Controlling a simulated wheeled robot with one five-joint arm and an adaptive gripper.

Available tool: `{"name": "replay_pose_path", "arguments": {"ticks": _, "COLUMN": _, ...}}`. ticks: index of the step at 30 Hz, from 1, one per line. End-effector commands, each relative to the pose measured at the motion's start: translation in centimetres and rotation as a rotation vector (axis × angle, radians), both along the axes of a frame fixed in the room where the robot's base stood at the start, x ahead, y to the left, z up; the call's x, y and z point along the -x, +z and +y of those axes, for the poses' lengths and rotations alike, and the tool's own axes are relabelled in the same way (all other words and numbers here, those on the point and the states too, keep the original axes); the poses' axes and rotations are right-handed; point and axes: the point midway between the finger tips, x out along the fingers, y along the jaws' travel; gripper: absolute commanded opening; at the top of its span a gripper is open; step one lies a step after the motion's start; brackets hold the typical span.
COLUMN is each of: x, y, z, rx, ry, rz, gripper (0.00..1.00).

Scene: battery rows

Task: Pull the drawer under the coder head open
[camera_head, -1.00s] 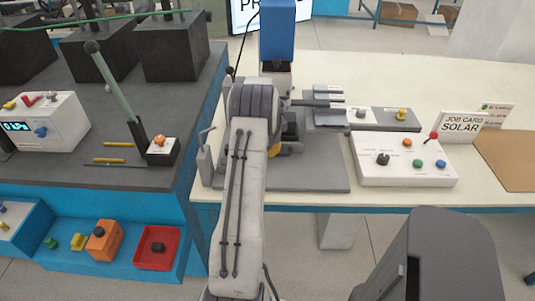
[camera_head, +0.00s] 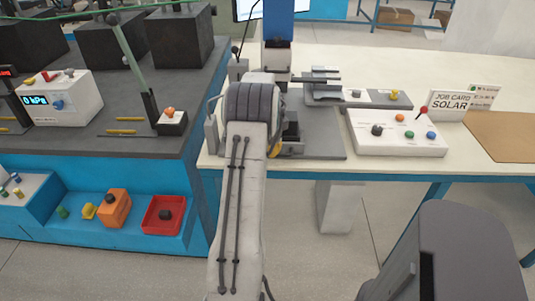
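The coder machine stands at the left end of the cream bench, with a blue column (camera_head: 278,22) and a dark head (camera_head: 277,56) under it. A grey base plate (camera_head: 325,147) lies below the head. My arm rises from the bottom of the picture, and its elbow covers much of the area under the head. A dark block (camera_head: 291,128) shows just right of the elbow; I cannot tell whether it is part of the drawer or of my arm. I cannot make out the drawer clearly. My gripper is hidden behind the arm, so its fingers and any contact do not show.
A white control box (camera_head: 395,133) and a job card (camera_head: 460,104) stand on the cream bench (camera_head: 385,67). Left is a dark-topped bench with a pressure box (camera_head: 62,97). A red tray (camera_head: 163,215) sits low on its blue ledge.

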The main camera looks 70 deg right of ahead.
Motion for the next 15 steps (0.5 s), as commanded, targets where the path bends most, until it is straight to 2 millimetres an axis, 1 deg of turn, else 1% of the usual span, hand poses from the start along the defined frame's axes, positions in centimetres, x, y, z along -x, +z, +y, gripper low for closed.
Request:
{"name": "replay_pose_path", "arguments": {"ticks": 1, "x": 0.19, "y": -0.66, "z": 0.37, "rx": -0.017, "ry": -0.002, "rz": 0.005, "gripper": 0.00}}
{"name": "replay_pose_path", "arguments": {"ticks": 10, "x": 0.18, "y": -0.64, "z": 0.36, "rx": -0.016, "ry": -0.002, "rz": 0.004, "gripper": 0.00}}
{"name": "replay_pose_path", "arguments": {"ticks": 15, "x": 0.17, "y": -0.59, "z": 0.31, "rx": -0.015, "ry": -0.002, "rz": 0.004, "gripper": 0.15}}
